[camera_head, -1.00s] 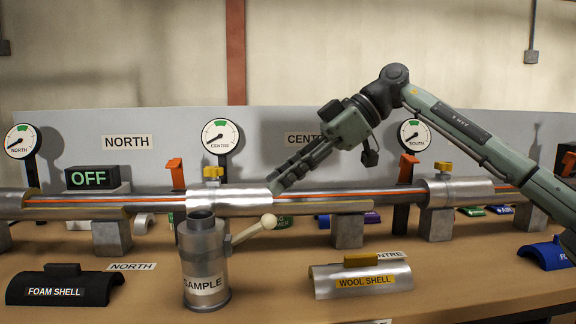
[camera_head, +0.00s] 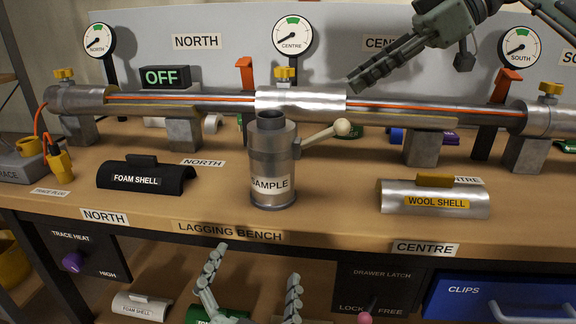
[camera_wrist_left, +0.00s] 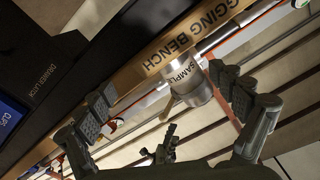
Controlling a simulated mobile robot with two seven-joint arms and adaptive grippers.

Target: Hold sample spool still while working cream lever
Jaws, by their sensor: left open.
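The sample spool (camera_head: 270,168), a grey metal cylinder with an open top and SAMPLE label, stands upright on the bench below the pipe. Its cream-knobbed lever (camera_head: 341,127) sticks out to the right and slightly up. My left gripper (camera_head: 252,287) is open and empty, low in front of the bench edge, apart from the spool. In the left wrist view the spool (camera_wrist_left: 192,86) shows beyond and between the spread fingers, with the cream lever (camera_wrist_left: 168,108) beside it. My right gripper (camera_head: 352,84) is by the pipe, up and right of the spool; its finger gap is unclear.
The pipe (camera_head: 200,101) runs behind the spool. The foam shell (camera_head: 145,177) lies left and the wool shell (camera_head: 435,200) right. Below the bench are the drawer latch (camera_head: 374,300), a blue clips drawer (camera_head: 500,297) and a lower shelf with shells.

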